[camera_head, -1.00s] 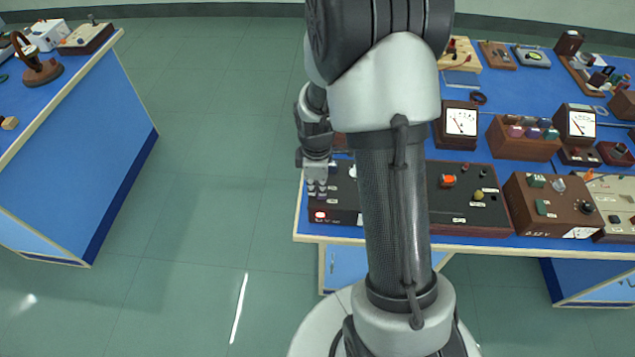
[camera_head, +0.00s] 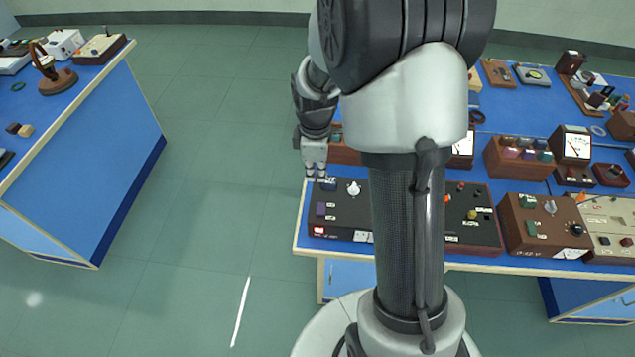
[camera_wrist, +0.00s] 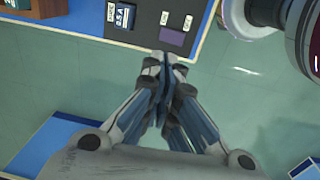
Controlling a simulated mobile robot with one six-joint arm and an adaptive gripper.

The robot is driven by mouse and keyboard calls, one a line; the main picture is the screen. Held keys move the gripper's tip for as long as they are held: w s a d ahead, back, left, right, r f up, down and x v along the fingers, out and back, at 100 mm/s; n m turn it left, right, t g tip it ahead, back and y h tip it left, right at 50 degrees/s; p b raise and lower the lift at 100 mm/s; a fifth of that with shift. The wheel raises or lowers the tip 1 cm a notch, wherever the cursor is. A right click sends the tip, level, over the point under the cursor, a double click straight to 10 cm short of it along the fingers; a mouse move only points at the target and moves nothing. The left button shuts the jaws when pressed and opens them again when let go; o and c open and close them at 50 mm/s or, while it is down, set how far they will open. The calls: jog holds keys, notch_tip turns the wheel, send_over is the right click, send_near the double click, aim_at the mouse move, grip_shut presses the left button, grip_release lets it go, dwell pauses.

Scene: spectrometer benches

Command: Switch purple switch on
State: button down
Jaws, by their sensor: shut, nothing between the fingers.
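The purple switch (camera_head: 320,209) sits at the left end of a black control box (camera_head: 345,212) on the near bench. In the wrist view the purple switch (camera_wrist: 171,36) shows as a flat rectangle just beyond my fingertips. I cannot tell its on or off position. My gripper (camera_head: 316,176) is shut and empty, pointing down around the box's back left corner. In the wrist view my gripper (camera_wrist: 167,60) has its fingertips together, overlapping the box's edge in the picture. I see no contact with the switch.
The box also carries a white knob (camera_head: 353,188) and a lit red switch (camera_head: 318,231). A brown box (camera_head: 545,228) stands farther right. My arm hides the bench's middle. Open floor (camera_head: 215,180) separates this bench from the left bench (camera_head: 95,150).

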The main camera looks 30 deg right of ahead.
jog(key=shift+w+d+r, duration=0.1)
jog(key=shift+d+r, duration=0.1)
jog(key=shift+r, duration=0.9)
jog(key=s+a+r+m+t, duration=0.1)
jog(key=s+a+r+m, duration=0.25)
jog(key=r, duration=0.25)
jog(key=s+a+r+m+t, duration=0.1)
jog(key=s+a+r+m, duration=0.15)
jog(key=s+r, duration=0.3)
jog(key=s+a+r+m+t+b, duration=0.1)
jog(key=s+a+r+m, duration=0.1)
jog(key=s, duration=0.4)
jog(key=s+a+r+m+t, duration=0.1)
jog(key=s+a+r+m, duration=0.1)
jog(key=s, duration=0.4)
jog(key=shift+s+a+m+b, duration=0.25)
jog(key=shift+m+b, duration=0.1)
jog(key=shift+m, duration=0.25)
